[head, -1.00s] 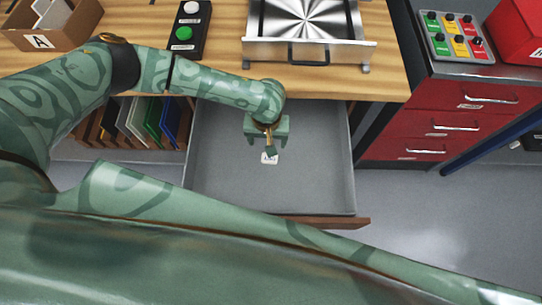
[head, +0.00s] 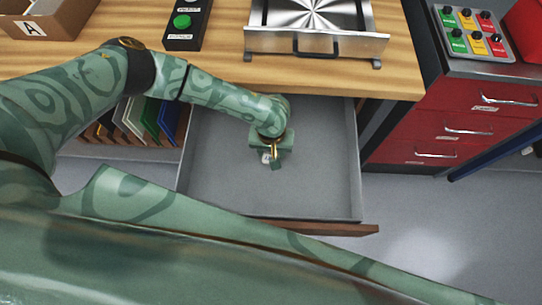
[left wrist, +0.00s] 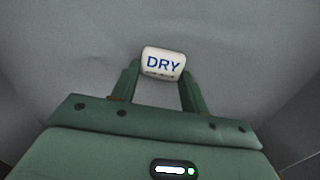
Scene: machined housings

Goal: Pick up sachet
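The sachet (head: 266,157) is a small white packet in the open grey drawer (head: 215,185). In the left wrist view the sachet (left wrist: 163,62) shows blue "DRY" lettering and lies on the drawer floor, by the fingertips. My left gripper (head: 271,155) points down into the drawer over the sachet and partly hides it in the head view. In the left wrist view the left gripper (left wrist: 161,75) is open, one finger at each side of the sachet. Whether the fingers touch it I cannot tell. My right gripper is not in view.
The drawer walls surround the gripper; the drawer floor is otherwise bare. Above is a wooden worktop (head: 215,65) with a metal fixture (head: 315,42), a button box (head: 186,25) and a cardboard box (head: 45,25). A red drawer cabinet (head: 455,125) stands at right.

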